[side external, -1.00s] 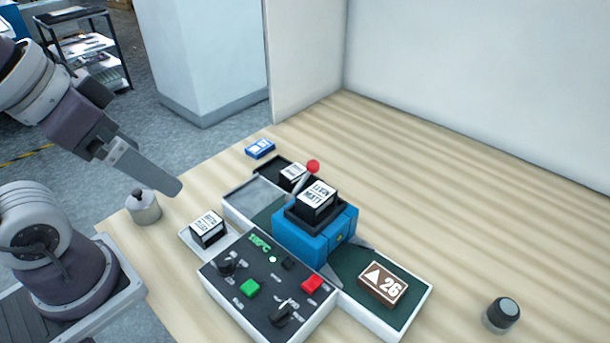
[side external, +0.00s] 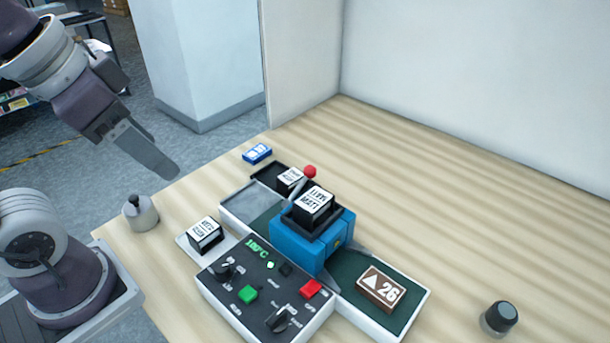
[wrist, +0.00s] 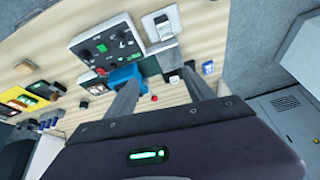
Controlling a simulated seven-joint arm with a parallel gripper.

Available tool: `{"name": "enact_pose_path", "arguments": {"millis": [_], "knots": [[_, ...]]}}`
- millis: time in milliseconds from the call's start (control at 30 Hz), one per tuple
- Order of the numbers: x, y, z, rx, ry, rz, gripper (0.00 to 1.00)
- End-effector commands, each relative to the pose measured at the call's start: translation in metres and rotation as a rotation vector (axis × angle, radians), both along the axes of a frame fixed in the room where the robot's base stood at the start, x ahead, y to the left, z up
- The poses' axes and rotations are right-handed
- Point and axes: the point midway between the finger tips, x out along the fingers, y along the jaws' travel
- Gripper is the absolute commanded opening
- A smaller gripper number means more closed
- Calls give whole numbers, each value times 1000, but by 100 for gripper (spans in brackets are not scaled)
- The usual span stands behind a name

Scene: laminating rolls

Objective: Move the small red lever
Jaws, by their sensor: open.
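The small red lever (side external: 310,171) has a round red knob on a thin grey stem, which leans up and to the right behind the blue machine (side external: 312,240). Its red knob also shows in the wrist view (wrist: 154,98), between my fingers and well beyond them. My gripper (side external: 168,170) is in the air at the left, above the table's left edge, well apart from the lever. In the wrist view my gripper (wrist: 162,78) has its two fingers spread with nothing between them. The foot of the stem is partly hidden by the machine and the block on it.
A black control panel (side external: 245,290) with knobs and buttons stands in front of the machine. A grey weight (side external: 140,214) stands near the left table edge. A blue card box (side external: 257,153) lies behind. A dark round knob (side external: 499,318) stands at right. The right table is mostly clear.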

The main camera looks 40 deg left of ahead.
Motion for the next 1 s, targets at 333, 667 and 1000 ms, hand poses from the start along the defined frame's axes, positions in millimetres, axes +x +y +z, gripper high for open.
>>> {"name": "enact_pose_path", "arguments": {"millis": [333, 667, 1000], "knots": [[154, -46, 19, 241, 302, -692, 0], [229, -88, -33, 321, 460, -1104, 0], [233, -91, -37, 325, 469, -1133, 0]]}}
